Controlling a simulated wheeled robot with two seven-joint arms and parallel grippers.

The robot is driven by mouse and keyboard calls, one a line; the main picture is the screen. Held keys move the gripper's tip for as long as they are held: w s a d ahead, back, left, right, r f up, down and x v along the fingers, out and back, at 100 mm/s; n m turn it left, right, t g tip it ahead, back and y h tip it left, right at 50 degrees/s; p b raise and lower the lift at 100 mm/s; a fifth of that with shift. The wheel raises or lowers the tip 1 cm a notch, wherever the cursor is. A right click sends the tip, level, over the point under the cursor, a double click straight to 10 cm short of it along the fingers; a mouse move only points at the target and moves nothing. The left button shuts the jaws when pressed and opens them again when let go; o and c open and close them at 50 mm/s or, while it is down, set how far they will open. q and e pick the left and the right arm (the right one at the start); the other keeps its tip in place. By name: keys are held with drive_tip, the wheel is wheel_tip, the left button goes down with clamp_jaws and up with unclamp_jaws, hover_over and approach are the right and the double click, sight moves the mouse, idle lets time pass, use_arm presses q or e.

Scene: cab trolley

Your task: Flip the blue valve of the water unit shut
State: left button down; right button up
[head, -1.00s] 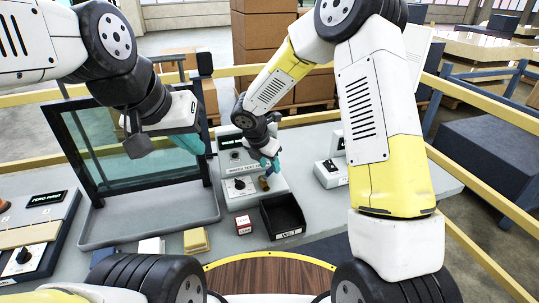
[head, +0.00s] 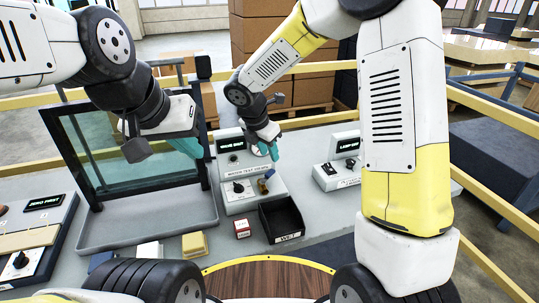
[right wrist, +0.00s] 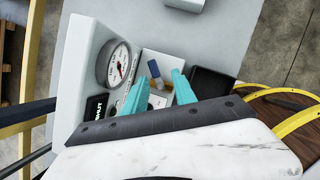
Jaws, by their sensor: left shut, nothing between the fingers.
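The water unit (head: 238,200) is a pale grey box with a dark display, a black knob and a label strip. Its blue valve handle (head: 270,173) shows beside a brass-coloured body (head: 262,186) on the right of the sloped face. In the right wrist view the blue handle (right wrist: 154,68) lies just above the brass part. My right gripper (head: 274,151) hangs above and behind the valve in the head view, apart from it. Its teal fingers (right wrist: 160,74) are spread and empty. My left gripper (head: 188,148) is shut and empty before the glass panel.
A round gauge (right wrist: 118,65) stands on the unit. A black bin (head: 282,220) and a small red-and-white box (head: 242,228) sit in front of it. Another switch unit (head: 338,172) is to the right. A framed glass panel (head: 135,150) stands in a grey tray at left.

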drive_tip(key=s+d+r+m+y, duration=0.1)
drive_tip(key=s+d+r+m, duration=1)
drive_tip(key=r+m, duration=0.15)
drive_tip(key=s+d+m+y, duration=0.2)
drive_tip(key=s+m+y, duration=0.2)
drive_tip(key=s+m, duration=0.65)
drive_tip(key=w+a+f+m+g+y, duration=0.2)
drive_tip(key=w+a+f+g+y, duration=0.15)
drive_tip(key=w, duration=0.25)
drive_tip(key=w+a+f+m+g+y, duration=0.1)
drive_tip(key=w+a+f+g+y, duration=0.1)
drive_tip(key=w+f+y, duration=0.3)
drive_tip(key=m+t+y, duration=0.4)
drive_tip(key=t+y, duration=0.2)
drive_tip(key=y, duration=0.1)
approach(273, 174)
drive_tip(key=shift+w+a+r+h, duration=0.15)
drive_tip(key=shift+a+r+h, duration=0.15)
drive_tip(key=shift+a, duration=0.1)
drive_tip(key=shift+w+f, duration=0.1)
drive_tip(key=shift+f, duration=0.05)
drive_tip(key=x, duration=0.7)
drive_tip(key=shift+a, duration=0.35)
